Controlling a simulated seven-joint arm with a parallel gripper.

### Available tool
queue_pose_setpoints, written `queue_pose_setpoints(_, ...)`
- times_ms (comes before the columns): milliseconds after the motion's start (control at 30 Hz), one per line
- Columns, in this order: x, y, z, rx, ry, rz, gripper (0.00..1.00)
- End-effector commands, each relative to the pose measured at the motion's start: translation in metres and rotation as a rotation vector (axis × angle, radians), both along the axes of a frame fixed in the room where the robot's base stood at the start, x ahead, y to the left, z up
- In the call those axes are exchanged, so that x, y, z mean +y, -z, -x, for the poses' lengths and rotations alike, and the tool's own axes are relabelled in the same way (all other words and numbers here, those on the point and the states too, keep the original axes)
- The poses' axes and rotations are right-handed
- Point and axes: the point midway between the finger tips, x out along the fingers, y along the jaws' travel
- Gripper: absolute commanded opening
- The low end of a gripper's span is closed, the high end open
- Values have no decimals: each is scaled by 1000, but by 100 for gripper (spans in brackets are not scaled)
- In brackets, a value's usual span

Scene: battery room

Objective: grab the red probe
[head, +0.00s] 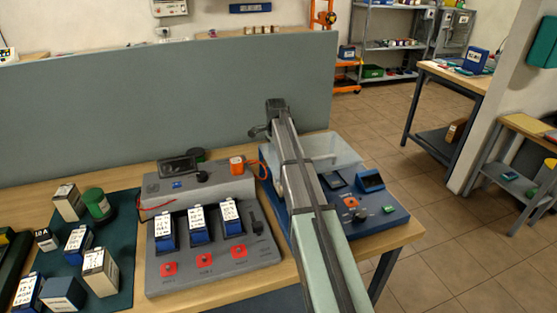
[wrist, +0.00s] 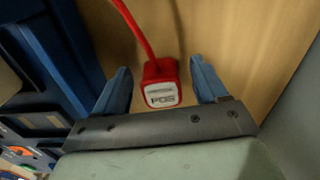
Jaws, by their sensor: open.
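The red probe (wrist: 161,84) shows in the wrist view as a small red block with a white label reading "POS". A red cable (wrist: 134,27) runs from it toward the top. My gripper (wrist: 161,82) is open, with one blue finger on each side of the probe and a gap on both sides. The probe lies over the wooden bench top; whether the fingers are low enough to surround it, I cannot tell. In the head view my arm hides the jaws, and I cannot make out the probe there.
A blue tester (head: 378,213) stands right of my arm, with a clear bin (head: 340,150) behind it. Left are a grey charger (head: 213,268) with several batteries and a grey meter unit (head: 215,187) with an orange block (head: 236,165). A grey partition (head: 130,110) stands behind the bench.

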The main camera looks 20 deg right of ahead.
Motion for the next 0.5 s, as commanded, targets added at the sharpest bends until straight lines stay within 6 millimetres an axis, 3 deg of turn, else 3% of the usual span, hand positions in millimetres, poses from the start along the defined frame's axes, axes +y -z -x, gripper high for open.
queue_pose_setpoints(167,0,0,0,0,0,0,72)
queue_pose_setpoints(500,0,0,0,0,0,0,40)
